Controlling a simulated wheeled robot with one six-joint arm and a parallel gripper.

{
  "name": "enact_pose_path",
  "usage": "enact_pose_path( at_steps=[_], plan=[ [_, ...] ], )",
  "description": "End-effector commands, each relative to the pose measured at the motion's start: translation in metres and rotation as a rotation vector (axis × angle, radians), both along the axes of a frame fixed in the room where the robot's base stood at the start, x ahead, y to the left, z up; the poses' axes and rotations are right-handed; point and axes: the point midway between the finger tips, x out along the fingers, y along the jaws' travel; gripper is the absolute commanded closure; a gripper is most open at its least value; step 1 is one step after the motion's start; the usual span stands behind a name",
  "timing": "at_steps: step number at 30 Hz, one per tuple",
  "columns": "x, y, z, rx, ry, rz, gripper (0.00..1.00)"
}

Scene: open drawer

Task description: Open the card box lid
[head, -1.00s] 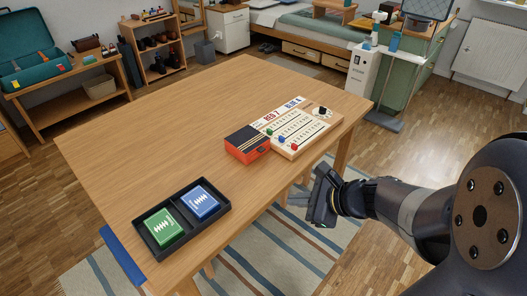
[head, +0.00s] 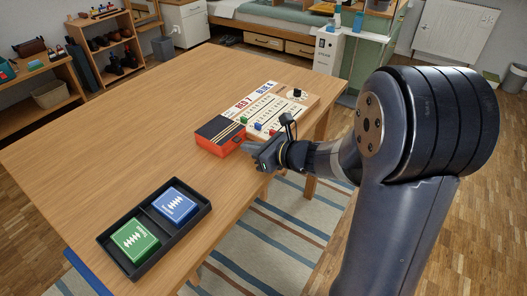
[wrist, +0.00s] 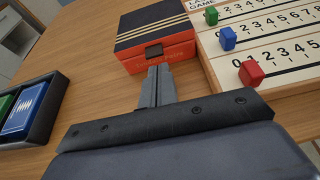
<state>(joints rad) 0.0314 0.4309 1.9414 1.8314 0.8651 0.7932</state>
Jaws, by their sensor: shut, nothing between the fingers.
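The card box (head: 219,139) is orange-red with a dark striped lid, and it sits on the table near its right edge. The lid (wrist: 149,22) lies shut in the wrist view. A dark latch or tab (wrist: 154,51) shows on the box's front face. My gripper (head: 262,157) is just in front of the box, with nothing in it. In the wrist view the fingertips (wrist: 158,70) are together and point at the front face just below the tab. I cannot tell whether they touch it.
A score board (head: 272,109) with coloured pegs stands right behind the box. A black tray (head: 193,222) with a green and a blue card pack lies at the table's near side. The left part of the table (head: 100,130) is clear.

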Motion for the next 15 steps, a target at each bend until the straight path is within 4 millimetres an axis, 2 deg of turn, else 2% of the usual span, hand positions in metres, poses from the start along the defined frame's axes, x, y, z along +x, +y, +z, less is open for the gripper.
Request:
enact_pose_path(
  at_steps=[6,15],
  plan=[
    [0.0094,0.0114,-0.0055,-0.001,0.000,0.000,1.00],
    [0.0099,0.0118,-0.0053,-0.001,0.000,0.000,1.00]
  ],
)
